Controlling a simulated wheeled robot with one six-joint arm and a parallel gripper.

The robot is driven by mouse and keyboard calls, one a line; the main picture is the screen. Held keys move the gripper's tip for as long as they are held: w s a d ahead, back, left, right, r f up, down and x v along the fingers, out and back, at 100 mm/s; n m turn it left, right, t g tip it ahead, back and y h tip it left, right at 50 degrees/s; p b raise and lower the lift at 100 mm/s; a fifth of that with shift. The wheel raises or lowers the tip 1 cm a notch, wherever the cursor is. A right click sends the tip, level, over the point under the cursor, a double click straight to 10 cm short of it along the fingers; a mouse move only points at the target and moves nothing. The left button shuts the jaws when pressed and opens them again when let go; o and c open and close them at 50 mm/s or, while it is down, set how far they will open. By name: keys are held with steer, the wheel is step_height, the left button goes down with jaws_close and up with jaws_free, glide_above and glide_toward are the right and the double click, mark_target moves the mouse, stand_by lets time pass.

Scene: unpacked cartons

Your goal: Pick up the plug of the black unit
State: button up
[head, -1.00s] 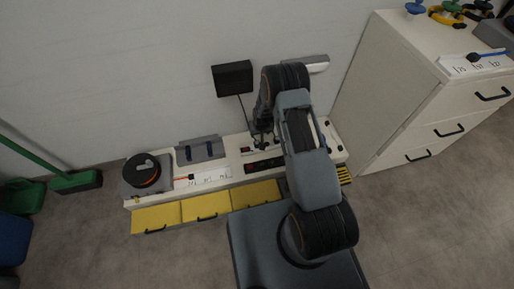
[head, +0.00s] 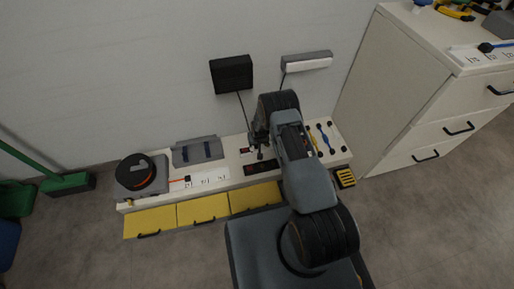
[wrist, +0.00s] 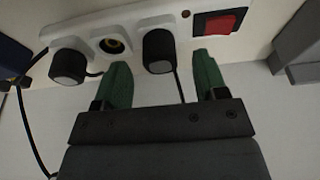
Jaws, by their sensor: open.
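The black unit (head: 231,74) is fixed to the wall in the head view, with a thin cord hanging down toward my gripper (head: 257,146). In the wrist view a white socket strip (wrist: 134,17) holds a dark plug (wrist: 158,50) with a cord running down from it. My open gripper (wrist: 162,66) has its green fingers on either side of this plug, with gaps visible on both sides. A second plug (wrist: 68,64) sits further left in the strip, beyond an empty socket (wrist: 112,45). I cannot trace either cord fully to its unit.
A red switch (wrist: 215,22) is at the strip's right end. A white and grey unit (head: 306,62) with its own cord hangs to the right on the wall. A black round item (head: 136,171) stands on the low bench's left. A tall cabinet (head: 410,105) is on the right.

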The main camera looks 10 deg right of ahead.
steer(key=shift+b+x, duration=0.35)
steer(key=shift+x, duration=0.9)
steer(key=c, duration=1.2)
